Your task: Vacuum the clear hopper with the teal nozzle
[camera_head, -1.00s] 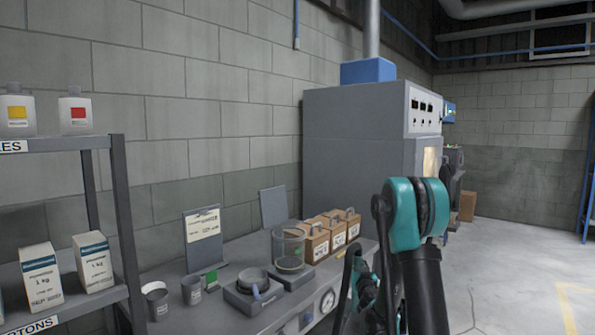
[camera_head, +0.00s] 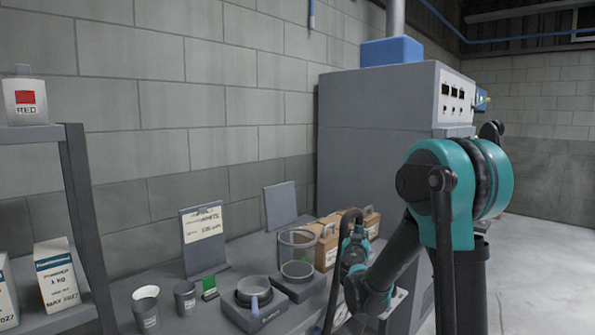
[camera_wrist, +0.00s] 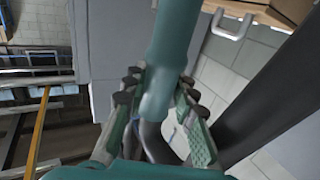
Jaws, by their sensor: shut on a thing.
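The clear hopper (camera_head: 297,246) is a transparent cylinder standing on a grey base on the bench. My gripper (camera_wrist: 158,82) is shut around the teal nozzle (camera_wrist: 172,45), a smooth tube that runs up through the picture between the fingers in the wrist view. In the head view my gripper (camera_head: 353,250) is just right of the hopper and partly hidden by a dark hose and my arm. I cannot tell the nozzle's tip apart there. The gripper appears apart from the hopper, but depth is unclear.
A dark round dish on a scale (camera_head: 255,296) and two grey cups (camera_head: 185,297) stand left of the hopper. Brown cartons (camera_head: 327,247) stand behind my gripper. A clipboard (camera_head: 204,238) leans near the wall. A big grey cabinet (camera_head: 375,140) stands at the bench's far end.

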